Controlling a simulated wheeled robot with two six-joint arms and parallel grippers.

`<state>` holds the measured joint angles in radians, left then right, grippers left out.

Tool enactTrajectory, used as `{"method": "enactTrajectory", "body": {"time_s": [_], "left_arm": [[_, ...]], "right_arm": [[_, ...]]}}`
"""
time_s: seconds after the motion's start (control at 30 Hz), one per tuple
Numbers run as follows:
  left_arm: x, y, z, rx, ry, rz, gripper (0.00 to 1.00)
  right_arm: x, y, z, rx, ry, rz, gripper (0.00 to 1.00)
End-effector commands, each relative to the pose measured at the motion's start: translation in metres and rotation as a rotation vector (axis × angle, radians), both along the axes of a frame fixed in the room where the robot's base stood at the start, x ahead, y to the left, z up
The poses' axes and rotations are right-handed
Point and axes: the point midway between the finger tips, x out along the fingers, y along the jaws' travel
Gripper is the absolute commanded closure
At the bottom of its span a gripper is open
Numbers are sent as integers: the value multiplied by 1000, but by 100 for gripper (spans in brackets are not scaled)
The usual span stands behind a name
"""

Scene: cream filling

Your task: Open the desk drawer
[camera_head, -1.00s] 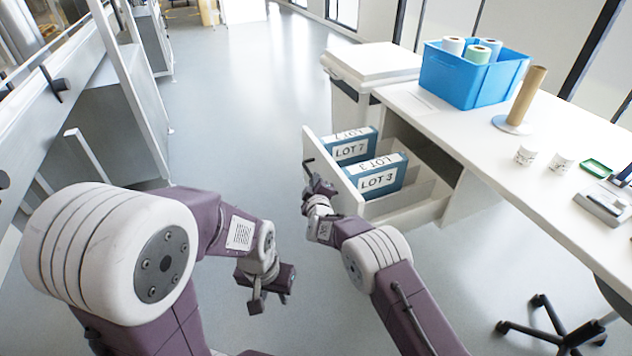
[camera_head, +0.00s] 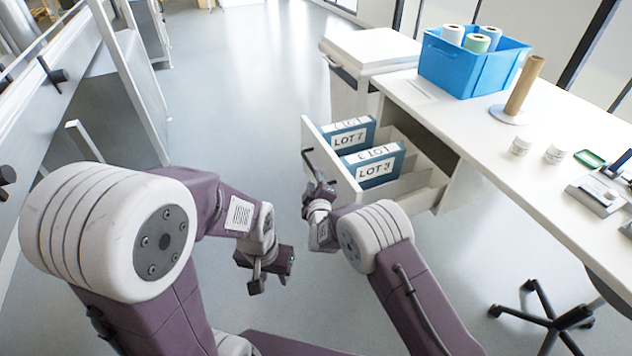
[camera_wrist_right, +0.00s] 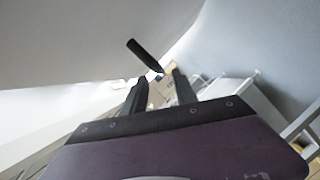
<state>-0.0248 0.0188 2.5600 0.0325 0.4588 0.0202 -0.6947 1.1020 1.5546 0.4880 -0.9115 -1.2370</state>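The desk drawer (camera_head: 330,160) stands pulled out from under the white desk, with blue binders marked LOT 7 (camera_head: 347,136) and LOT 3 (camera_head: 374,168) inside. Its dark bar handle (camera_head: 307,160) is on the front panel and also shows in the right wrist view (camera_wrist_right: 146,56). My right gripper (camera_head: 320,186) is at the handle's lower end. In the right wrist view its fingers (camera_wrist_right: 159,82) are apart, with the handle just beyond the tips; contact is unclear. My left gripper (camera_head: 270,282) is open and empty, in free space left of the drawer.
The desk (camera_head: 440,115) carries a blue bin (camera_head: 470,68) with rolls, a cardboard tube (camera_head: 524,88) on a stand and two small cups. A white cabinet (camera_head: 352,90) stands behind the drawer. A wheeled chair base (camera_head: 552,322) is at lower right. Floor left of the drawer is clear.

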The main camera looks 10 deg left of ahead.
Motion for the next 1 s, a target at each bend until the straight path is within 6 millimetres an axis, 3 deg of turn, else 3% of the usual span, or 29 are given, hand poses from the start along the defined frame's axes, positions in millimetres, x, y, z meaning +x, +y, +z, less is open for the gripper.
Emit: {"method": "enactTrajectory", "body": {"time_s": [0.23, 0.73, 0.83, 1.0], "left_arm": [[0, 0, -14, 0, 1, 0, 64], [0, 0, -13, 0, 0, 0, 64], [0, 0, 0, 0, 0, 0, 64], [0, 0, 40, 0, 0, 0, 64]], "right_arm": [[-20, -6, 3, 0, 0, 1, 66], [-22, -7, 5, 0, 0, 0, 66], [-22, -7, 18, 0, 0, 1, 66], [-22, -7, 57, 0, 0, 0, 66]]}}
